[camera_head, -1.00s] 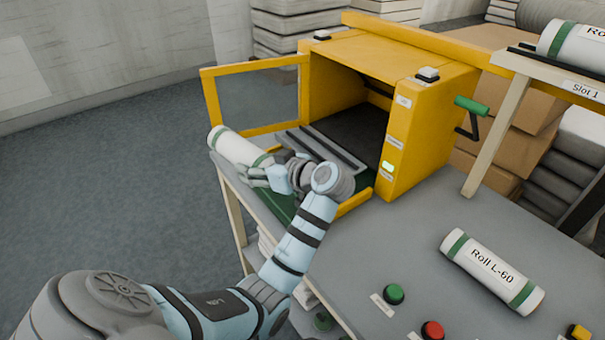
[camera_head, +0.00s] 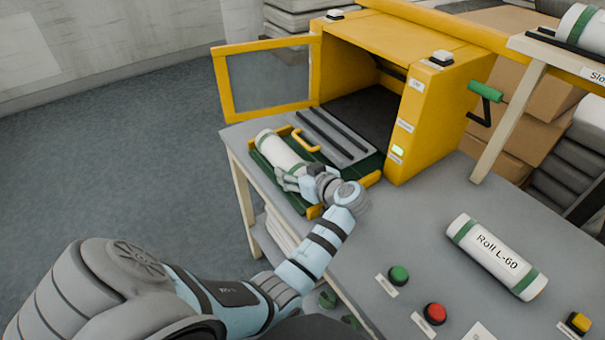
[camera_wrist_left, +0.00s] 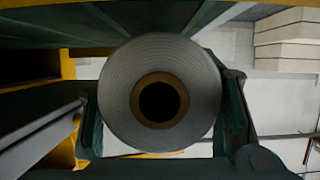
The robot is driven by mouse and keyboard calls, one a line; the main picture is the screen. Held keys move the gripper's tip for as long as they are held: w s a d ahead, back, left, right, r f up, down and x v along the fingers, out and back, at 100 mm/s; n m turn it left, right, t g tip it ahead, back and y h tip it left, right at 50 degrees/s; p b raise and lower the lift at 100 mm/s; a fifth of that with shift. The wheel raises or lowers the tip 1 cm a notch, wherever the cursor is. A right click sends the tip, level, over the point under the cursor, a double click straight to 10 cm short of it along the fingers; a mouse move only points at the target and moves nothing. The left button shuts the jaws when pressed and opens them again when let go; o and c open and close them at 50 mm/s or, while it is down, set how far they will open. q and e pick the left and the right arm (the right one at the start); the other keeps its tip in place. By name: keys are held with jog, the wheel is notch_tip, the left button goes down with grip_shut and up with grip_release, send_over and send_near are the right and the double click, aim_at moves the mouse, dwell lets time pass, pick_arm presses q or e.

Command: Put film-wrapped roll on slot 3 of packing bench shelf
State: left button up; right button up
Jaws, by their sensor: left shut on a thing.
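A white roll (camera_head: 277,148) is in my left gripper (camera_head: 292,174), at the green tray (camera_head: 290,197) in front of the yellow machine. In the left wrist view the roll's round end (camera_wrist_left: 185,75), with a brown core, fills the space between the dark fingers. I cannot tell whether the roll touches the tray. The shelf (camera_head: 545,50) is at the upper right, cut by the frame edge; part of a slot label (camera_head: 597,77) shows on its front. A white roll with green bands (camera_head: 580,30) lies on the shelf. My right gripper is not in view.
The yellow machine (camera_head: 420,120) stands open, its framed door (camera_head: 265,80) swung left. Roll L-60 (camera_head: 497,257) lies on the grey bench (camera_head: 420,220). Green (camera_head: 398,275), red (camera_head: 434,313) and yellow (camera_head: 579,322) buttons are near the front. Cardboard boxes (camera_head: 540,110) stand behind the shelf leg.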

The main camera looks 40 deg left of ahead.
pick_arm(q)
jog(key=shift+w+d+f, duration=0.2)
jog(key=shift+w+f, duration=0.15)
jog(key=shift+w, duration=0.2)
jog(key=shift+w+d+f, duration=0.15)
jog(key=shift+w+f, duration=0.15)
jog(key=shift+w, duration=0.2)
jog(key=shift+f+b, duration=0.25)
jog(key=shift+b, duration=0.1)
jog(key=o, duration=1)
